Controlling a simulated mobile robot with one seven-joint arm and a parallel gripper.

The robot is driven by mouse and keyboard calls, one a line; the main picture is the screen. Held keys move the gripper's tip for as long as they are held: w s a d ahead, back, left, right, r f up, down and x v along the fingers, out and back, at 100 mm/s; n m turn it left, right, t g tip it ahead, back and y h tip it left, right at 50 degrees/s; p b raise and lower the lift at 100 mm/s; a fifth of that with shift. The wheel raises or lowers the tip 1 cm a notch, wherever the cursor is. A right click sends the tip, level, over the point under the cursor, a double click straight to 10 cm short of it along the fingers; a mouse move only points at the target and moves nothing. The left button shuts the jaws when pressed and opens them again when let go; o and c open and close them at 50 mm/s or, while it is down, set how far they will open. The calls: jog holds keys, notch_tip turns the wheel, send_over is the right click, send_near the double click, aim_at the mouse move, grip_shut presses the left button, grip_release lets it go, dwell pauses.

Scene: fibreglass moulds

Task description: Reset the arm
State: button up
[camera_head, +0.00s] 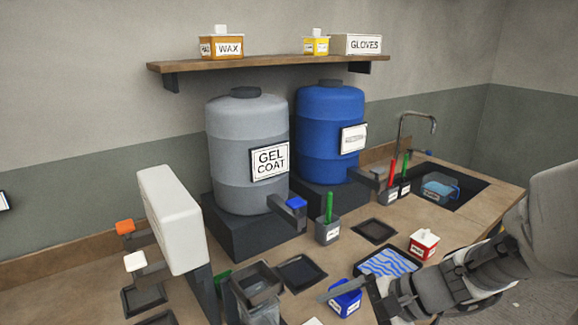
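My arm (480,270) reaches in from the right edge of the head view, low over the counter. My gripper (350,288) is at its left end, beside and partly over a small blue container (346,303) with a white label. A grey finger-like part shows across the top of that container. Whether the fingers touch it, or how far apart they are, I cannot tell.
A tray with blue wavy lines (388,261) and a red-and-white box (423,243) lie close behind my arm. A gel coat drum (246,125), a blue drum (329,110), a grey cup (328,231) and a sink (462,187) stand farther back. Dark square trays lie around.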

jog(key=s+d+r+n+t+h, duration=0.2)
jog(key=s+d+r+n+h, duration=0.3)
jog(key=n, duration=0.8)
jog(key=s+r+h, duration=0.3)
jog(key=r+h, duration=0.1)
jog(key=r, duration=0.1)
jog(key=shift+d+t, duration=0.4)
jog(key=shift+d, duration=0.1)
